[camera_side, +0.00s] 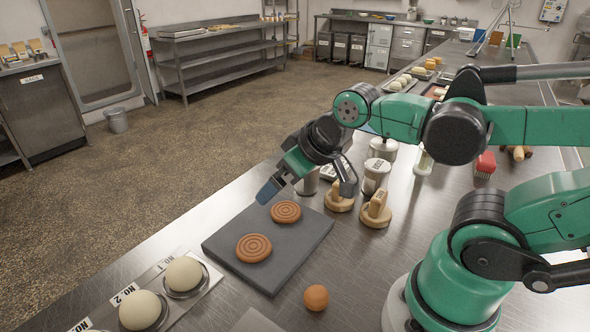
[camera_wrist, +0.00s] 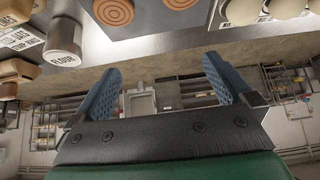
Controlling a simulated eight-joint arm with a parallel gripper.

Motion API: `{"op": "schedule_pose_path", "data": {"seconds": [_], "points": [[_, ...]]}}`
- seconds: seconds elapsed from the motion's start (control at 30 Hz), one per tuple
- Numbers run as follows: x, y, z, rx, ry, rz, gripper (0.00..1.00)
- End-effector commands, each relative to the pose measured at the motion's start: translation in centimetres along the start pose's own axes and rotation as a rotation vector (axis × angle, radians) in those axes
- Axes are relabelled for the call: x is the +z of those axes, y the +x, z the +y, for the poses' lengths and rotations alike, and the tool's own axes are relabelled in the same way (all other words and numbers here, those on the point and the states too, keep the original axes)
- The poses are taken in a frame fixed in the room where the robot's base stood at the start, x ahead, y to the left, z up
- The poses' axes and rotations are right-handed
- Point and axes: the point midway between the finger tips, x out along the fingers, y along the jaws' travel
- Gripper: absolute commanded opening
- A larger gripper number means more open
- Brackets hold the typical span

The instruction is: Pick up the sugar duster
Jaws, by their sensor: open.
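The sugar duster cannot be singled out by its label. In the side view, metal canisters stand upright beyond my gripper: one with a label (camera_side: 375,178), a wider light-lidded one (camera_side: 384,149), and one partly hidden behind my gripper (camera_side: 308,184). In the wrist view, a metal canister labelled FLOUR (camera_wrist: 63,48) stands at upper left, outside the fingers. My gripper (camera_side: 306,192) is above the counter, by the far edge of a dark slab. Its two blue fingers are spread wide in the wrist view (camera_wrist: 163,84), with nothing held between them.
The dark slab (camera_side: 228,245) bears two brown ringed discs. Two wooden-handled stamps (camera_side: 340,199) (camera_side: 376,211) stand right of my gripper. An orange-brown ball (camera_side: 316,297) lies at the front. Pale dough balls (camera_side: 184,273) sit in a numbered tray at lower left.

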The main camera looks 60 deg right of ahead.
Motion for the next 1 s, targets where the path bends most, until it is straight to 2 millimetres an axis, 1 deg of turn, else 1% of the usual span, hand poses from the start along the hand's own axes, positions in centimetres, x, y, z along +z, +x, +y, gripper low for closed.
{"op": "schedule_pose_path", "data": {"seconds": [0.17,0.27,0.37,0.5,0.67,0.77,0.87,0.9,0.97,1.0], "points": [[-0.1,-0.1,0.0,0.0,0.0,0.0,1.0],[-0.6,-0.7,0.0,0.0,0.0,0.0,1.0],[-1.4,-1.9,0.0,0.0,0.0,0.0,1.0],[-3.0,-4.2,0.0,0.0,0.0,0.0,1.0],[-3.9,-4.3,4.1,0.083,0.11,-0.098,1.0],[-4.2,-4.4,7.0,0.129,0.187,-0.169,1.0],[-4.2,-4.7,10.4,0.173,0.279,-0.247,1.0],[-4.1,-4.8,11.8,0.189,0.32,-0.28,1.0],[-3.7,-5.1,14.1,0.21,0.385,-0.332,1.0],[-3.4,-5.3,15.7,0.221,0.428,-0.366,1.0]]}}
